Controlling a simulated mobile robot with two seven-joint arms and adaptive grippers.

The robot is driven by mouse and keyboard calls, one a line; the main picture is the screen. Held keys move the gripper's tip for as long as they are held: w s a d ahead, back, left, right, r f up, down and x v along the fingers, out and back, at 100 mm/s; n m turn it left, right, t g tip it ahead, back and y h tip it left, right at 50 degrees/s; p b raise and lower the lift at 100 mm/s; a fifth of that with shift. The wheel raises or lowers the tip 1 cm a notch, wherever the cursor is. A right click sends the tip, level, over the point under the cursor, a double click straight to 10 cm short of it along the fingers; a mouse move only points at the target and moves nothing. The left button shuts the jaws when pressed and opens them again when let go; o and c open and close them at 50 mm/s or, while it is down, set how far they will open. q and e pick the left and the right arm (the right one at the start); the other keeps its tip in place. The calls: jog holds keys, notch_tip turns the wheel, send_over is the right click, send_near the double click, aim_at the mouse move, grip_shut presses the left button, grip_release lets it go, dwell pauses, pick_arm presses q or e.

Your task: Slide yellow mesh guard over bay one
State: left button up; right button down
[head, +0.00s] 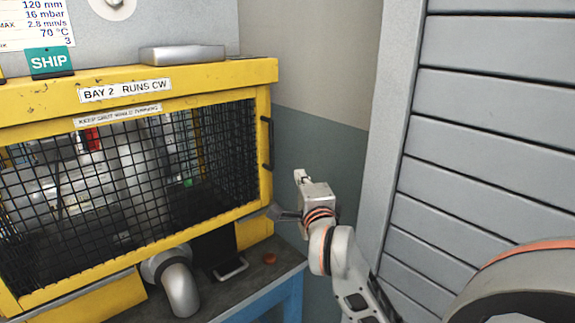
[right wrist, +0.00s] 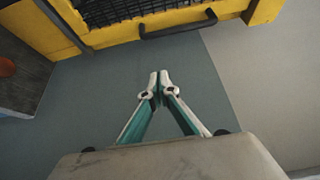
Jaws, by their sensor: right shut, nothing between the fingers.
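The yellow mesh guard (head: 262,200) is a yellow frame with black wire mesh at the left of the head view. The label above the mesh reads "BAY 2 RUNS CW" (head: 125,91); no bay one label is in view. A black handle (head: 266,145) is on the guard's right side. In the right wrist view, a black handle (right wrist: 178,29) shows on the yellow frame (right wrist: 135,30). My right gripper (head: 283,213) is shut and empty, to the right of the guard and below the handle. Its closed fingertips (right wrist: 159,77) show in the right wrist view, apart from the handle. My left gripper is not in view.
Machinery shows behind the mesh. A grey pipe elbow (head: 180,288) and a small reddish-brown round item (head: 269,259) are at the bench front. A silver block (head: 182,54) sits on top. A grey slatted panel (head: 490,130) stands to the right.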

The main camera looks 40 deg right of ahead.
jog(key=w, duration=0.9)
dwell(0.3)
